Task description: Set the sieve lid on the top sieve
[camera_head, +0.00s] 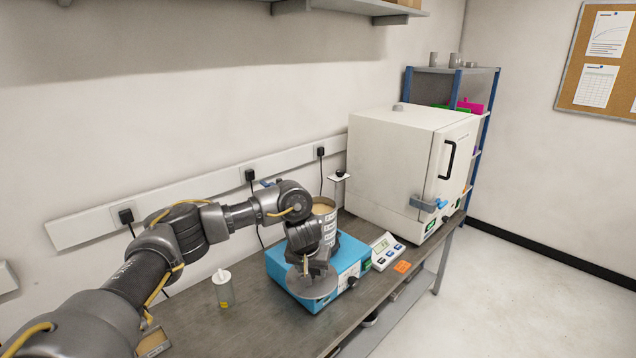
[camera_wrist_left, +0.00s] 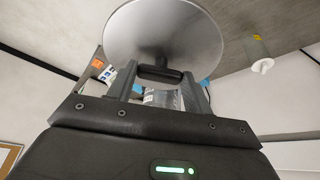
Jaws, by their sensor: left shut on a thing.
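The sieve lid (camera_head: 314,290) is a grey round disc with a dark handle (camera_wrist_left: 160,74). My left gripper (camera_head: 306,266) is shut on that handle, and its fingers also show in the wrist view (camera_wrist_left: 160,82). The lid hangs in front of the sieve stack (camera_head: 329,226), over the front of the blue shaker (camera_head: 348,262), apart from the top sieve. The stack stands upright on the shaker. Its top is open and shows tan material (camera_head: 321,209). My left wrist and gripper hide the stack's left side. My right gripper is in neither view.
A white oven (camera_head: 395,160) stands behind and right of the shaker. A small scale (camera_head: 386,251) and an orange tag (camera_head: 402,267) lie to the right. Bare bench lies between bottle and shaker.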

